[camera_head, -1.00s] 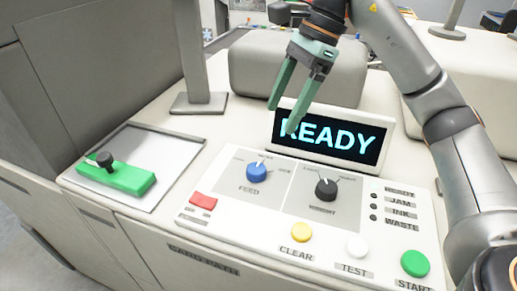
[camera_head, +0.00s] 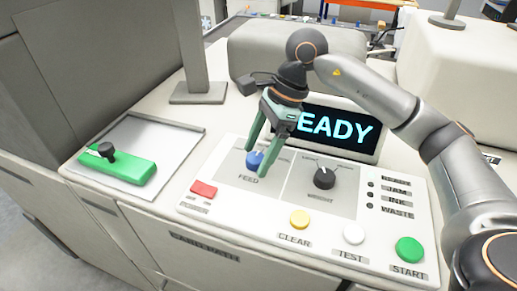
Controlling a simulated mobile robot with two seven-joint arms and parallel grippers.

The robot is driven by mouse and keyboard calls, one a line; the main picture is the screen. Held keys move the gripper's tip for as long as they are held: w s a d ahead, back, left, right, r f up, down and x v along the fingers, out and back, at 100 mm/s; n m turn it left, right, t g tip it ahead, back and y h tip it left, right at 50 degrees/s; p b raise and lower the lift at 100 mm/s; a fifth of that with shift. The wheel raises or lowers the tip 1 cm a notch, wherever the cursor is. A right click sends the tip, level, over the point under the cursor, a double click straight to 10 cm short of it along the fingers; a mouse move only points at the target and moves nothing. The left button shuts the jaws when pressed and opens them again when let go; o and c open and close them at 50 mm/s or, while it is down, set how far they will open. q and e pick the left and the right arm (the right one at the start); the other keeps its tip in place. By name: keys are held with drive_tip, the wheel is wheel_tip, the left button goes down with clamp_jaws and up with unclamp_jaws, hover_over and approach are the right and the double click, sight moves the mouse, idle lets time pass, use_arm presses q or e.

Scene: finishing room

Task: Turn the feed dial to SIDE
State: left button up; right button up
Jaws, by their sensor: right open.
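The blue feed dial (camera_head: 254,160) sits on the control panel (camera_head: 225,205) above the word FEED. Its position labels are too small or covered to read. My right gripper (camera_head: 256,159) is open, pointing down, with its green fingers on either side of the dial in the picture. I cannot tell whether the fingers touch the dial or are still above it. The right finger covers part of the panel just right of the dial. My left gripper does not show.
A black dial (camera_head: 325,178) is right of the feed dial. The screen (camera_head: 340,130) reads READY, partly covered by my gripper. Red (camera_head: 203,189), yellow (camera_head: 299,219), white (camera_head: 353,234) and green (camera_head: 409,249) buttons line the front. A green lever block (camera_head: 125,168) lies left.

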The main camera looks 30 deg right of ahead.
drive_tip(key=shift+c, duration=0.4)
clamp_jaws()
idle(0.4)
drive_tip(key=shift+f+m+t+b, duration=0.1)
drive_tip(key=shift+m+t+b, duration=0.3)
drive_tip(key=shift+m+b, duration=0.55)
drive_tip(key=m+t+b, duration=0.1)
drive_tip(key=m, duration=0.1)
drive_tip(key=shift+s+m, duration=0.1)
drive_tip(key=shift+m, duration=0.25)
drive_tip(key=m+t+h+b, duration=0.1)
drive_tip(key=m, duration=0.2)
drive_tip(key=shift+a+b, duration=0.15)
drive_tip(key=shift+b, duration=0.15)
drive_tip(key=shift+s+m+t+h+b, duration=0.1)
drive_tip(key=shift+m+t+h+b, duration=0.35)
drive_tip(key=shift+m, duration=0.75)
